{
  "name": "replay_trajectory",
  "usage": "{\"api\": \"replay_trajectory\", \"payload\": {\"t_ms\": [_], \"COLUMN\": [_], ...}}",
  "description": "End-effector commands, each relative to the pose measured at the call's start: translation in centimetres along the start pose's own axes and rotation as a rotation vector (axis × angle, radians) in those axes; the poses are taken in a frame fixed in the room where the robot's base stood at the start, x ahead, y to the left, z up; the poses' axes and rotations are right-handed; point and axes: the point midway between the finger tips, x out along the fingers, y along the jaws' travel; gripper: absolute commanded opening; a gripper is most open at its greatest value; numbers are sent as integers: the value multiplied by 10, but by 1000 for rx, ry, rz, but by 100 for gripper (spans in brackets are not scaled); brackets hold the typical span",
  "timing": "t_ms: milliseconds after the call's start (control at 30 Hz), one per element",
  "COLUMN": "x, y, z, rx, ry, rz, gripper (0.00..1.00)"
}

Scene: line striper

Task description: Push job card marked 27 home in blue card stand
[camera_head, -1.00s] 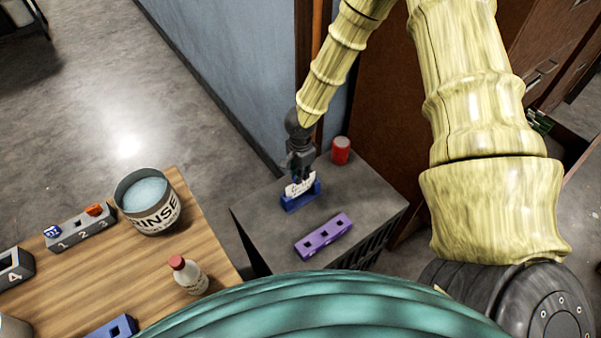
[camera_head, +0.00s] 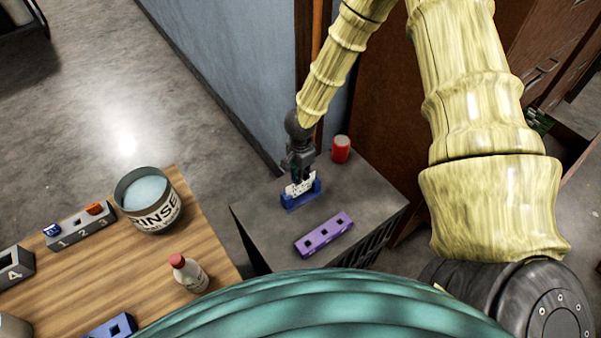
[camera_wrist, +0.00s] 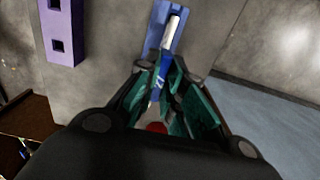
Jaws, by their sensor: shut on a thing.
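The blue card stand (camera_head: 301,203) sits on the dark grey cabinet top, and part of it shows in the wrist view (camera_wrist: 156,22). A white card (camera_head: 299,188) stands upright at the stand, its lower edge at the stand's top. I cannot tell how deep it sits, and its number is too small to read in the head view. My gripper (camera_head: 301,176) points down from above and is shut on the card's upper part. In the wrist view the card (camera_wrist: 173,27) shows edge-on beyond the green fingers (camera_wrist: 168,72).
A purple block with square holes (camera_head: 324,236) lies in front of the stand. A red can (camera_head: 341,150) stands behind it to the right. The wooden table (camera_head: 150,272) at left holds a rinse tub (camera_head: 155,218) and a bottle (camera_head: 188,273). A blue wall (camera_head: 225,60) rises behind.

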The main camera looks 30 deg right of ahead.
Motion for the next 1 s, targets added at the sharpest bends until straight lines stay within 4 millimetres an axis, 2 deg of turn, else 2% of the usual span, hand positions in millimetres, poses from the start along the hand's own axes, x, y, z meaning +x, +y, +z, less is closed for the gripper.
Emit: {"api": "replay_trajectory", "payload": {"t_ms": [1000], "x": [20], "y": [0], "z": [0], "rx": [0], "ry": [0], "rz": [0], "gripper": [0]}}
